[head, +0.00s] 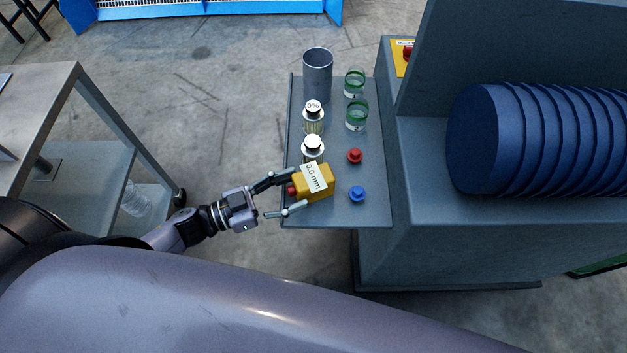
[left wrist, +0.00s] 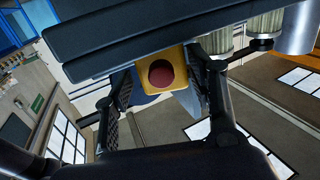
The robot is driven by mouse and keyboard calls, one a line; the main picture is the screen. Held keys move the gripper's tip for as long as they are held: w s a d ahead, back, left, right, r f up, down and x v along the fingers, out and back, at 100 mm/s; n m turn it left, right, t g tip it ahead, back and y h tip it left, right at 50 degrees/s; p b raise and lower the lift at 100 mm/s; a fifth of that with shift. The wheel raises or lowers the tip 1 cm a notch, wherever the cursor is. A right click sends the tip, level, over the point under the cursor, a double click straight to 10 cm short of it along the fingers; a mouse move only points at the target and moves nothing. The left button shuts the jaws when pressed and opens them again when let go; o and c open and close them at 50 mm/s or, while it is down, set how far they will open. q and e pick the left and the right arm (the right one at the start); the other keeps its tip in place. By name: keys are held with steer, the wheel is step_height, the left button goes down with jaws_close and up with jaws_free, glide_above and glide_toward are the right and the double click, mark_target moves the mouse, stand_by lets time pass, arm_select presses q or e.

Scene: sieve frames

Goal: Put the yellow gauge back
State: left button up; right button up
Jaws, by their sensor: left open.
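The yellow gauge (head: 322,190) is a small yellow block with a white "0.0 mm" label and a red knob on the side facing my gripper. It sits near the front left edge of the grey side shelf (head: 375,213). My left gripper (head: 299,189) is open at the shelf's left edge, its fingers reaching to either side of the gauge's knob end. In the left wrist view the gauge's yellow face with the round red knob (left wrist: 162,75) shows between the open fingers (left wrist: 163,82). I cannot tell whether either finger touches it. My right gripper is not in view.
Close behind the gauge stand two jars with white-and-black lids (head: 313,148), then a grey cup (head: 317,72). Two green-rimmed glasses (head: 356,116), a red knob (head: 355,156) and a blue knob (head: 357,194) are to the right. The machine (head: 450,245) rises beyond.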

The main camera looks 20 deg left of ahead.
mark_target(313, 182)
arm_select(q)
steer(key=shift+p+x, duration=0.35)
steer(key=shift+x, duration=2.45)
steer(key=shift+w+f, duration=0.1)
steer(key=shift+f, duration=0.05)
jaws_close()
